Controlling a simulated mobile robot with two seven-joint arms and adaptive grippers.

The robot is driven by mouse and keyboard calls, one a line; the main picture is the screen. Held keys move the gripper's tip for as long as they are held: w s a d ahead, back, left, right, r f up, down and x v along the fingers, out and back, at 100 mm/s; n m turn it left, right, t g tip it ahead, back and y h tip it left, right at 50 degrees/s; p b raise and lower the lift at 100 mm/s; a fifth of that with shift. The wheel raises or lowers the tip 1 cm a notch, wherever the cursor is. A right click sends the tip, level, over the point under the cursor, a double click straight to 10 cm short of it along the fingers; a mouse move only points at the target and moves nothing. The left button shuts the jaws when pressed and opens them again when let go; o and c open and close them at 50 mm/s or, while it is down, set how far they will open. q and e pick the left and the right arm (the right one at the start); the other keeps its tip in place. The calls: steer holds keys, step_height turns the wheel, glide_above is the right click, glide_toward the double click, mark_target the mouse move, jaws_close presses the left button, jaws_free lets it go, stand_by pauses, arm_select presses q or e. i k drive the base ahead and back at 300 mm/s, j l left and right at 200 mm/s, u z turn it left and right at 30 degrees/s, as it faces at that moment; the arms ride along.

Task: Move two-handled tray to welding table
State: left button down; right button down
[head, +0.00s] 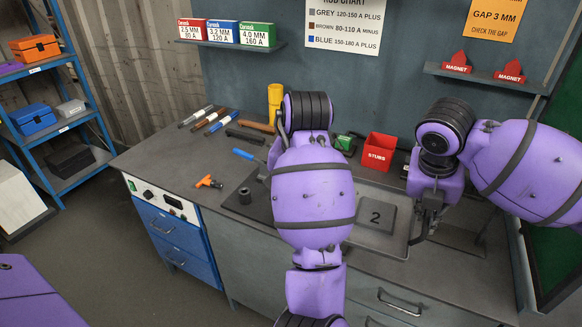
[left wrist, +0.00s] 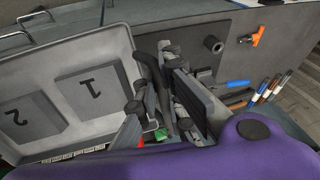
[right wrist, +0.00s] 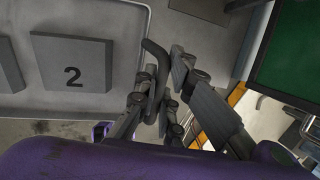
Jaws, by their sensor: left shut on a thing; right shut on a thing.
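The grey two-handled tray (head: 397,247) is at the workbench's right part, carrying a plate marked 2 (head: 375,214); my left arm covers much of it. In the left wrist view the tray (left wrist: 122,45) also carries a plate marked 1 (left wrist: 92,88). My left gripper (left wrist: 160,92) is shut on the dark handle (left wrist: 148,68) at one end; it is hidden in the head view. My right gripper (head: 428,208) is shut on the other handle (right wrist: 157,62), at the tray's right end. I cannot tell whether the tray touches the bench.
The grey workbench (head: 150,158) holds a red STUBS bin (head: 379,148), a yellow cylinder (head: 275,97), several rods and markers, an orange tool (head: 208,182) and a dark mat with a small cylinder (head: 244,195). A blue shelf rack (head: 60,127) stands left. Wall shelves hang behind.

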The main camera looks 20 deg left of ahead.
mark_target(181, 158)
steer(key=i+j, duration=0.1)
steer(key=j, duration=0.3)
steer(key=i+j+u, duration=0.1)
steer(key=j, duration=0.25)
steer(key=i+j, duration=0.1)
steer(key=j, duration=0.3)
steer(key=i+j, duration=0.15)
steer(key=j, duration=0.2)
steer(key=i+j+u, duration=0.1)
steer(key=j, duration=0.25)
steer(key=i+j, duration=0.1)
steer(key=j, duration=0.3)
steer(key=i+j, duration=0.15)
steer(key=j, duration=0.2)
steer(key=i+j, duration=0.1)
steer(key=j, duration=0.35)
steer(key=i+j+z, duration=0.2)
steer(key=j, duration=0.2)
steer(key=i, duration=0.05)
